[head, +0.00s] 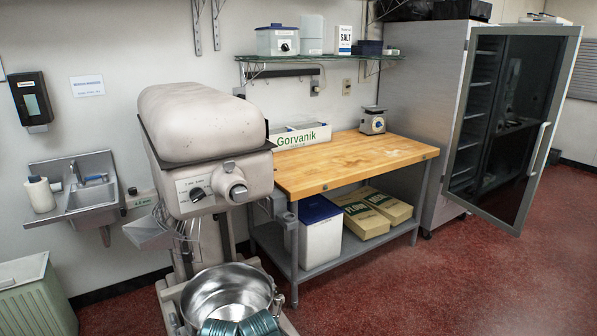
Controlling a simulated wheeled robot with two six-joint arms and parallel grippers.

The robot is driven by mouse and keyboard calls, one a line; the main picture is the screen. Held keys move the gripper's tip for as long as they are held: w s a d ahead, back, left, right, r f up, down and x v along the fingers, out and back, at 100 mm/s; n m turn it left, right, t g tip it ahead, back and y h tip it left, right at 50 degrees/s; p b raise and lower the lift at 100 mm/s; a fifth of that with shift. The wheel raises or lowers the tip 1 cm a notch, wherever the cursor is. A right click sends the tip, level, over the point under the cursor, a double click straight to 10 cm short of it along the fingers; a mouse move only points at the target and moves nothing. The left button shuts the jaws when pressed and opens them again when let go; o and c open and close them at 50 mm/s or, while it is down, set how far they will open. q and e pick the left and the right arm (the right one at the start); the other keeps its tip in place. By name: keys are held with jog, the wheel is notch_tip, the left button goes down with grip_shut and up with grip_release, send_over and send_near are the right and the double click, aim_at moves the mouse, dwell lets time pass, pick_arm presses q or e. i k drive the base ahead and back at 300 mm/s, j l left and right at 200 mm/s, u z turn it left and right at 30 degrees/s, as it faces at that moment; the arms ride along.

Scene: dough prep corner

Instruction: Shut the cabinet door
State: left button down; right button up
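The cabinet (412,110) is a tall grey metal unit at the right of the head view, against the back wall. Its door (571,72) has a grey frame around a dark glass panel. The door stands open, swung out from the cabinet front over the red floor. A long pale upright handle (540,155) is on the door's right side. Shelf racks show inside, behind or through the glass.
A wood-topped table (350,160) stands left of the cabinet, with a scale (373,121) on it. A large mixer (205,130) and steel bowl (228,290) fill the near left-centre. A sink (90,196) is at left. Red floor (440,290) is clear before the cabinet.

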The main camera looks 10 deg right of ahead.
aim_at(516, 80)
jog(key=i+l+z, duration=0.1)
jog(key=i+z, duration=0.5)
jog(key=z, duration=0.25)
jog(key=i+z, duration=0.8)
jog(key=i, duration=0.5)
jog(key=i+j+z, duration=0.1)
jog(key=i, duration=0.55)
jog(key=i+j+z, duration=0.15)
jog(key=i, duration=0.45)
jog(key=i+l, duration=0.1)
jog(key=i, duration=0.45)
jog(key=i+l, duration=0.1)
jog(key=i, duration=0.45)
jog(key=u, duration=0.05)
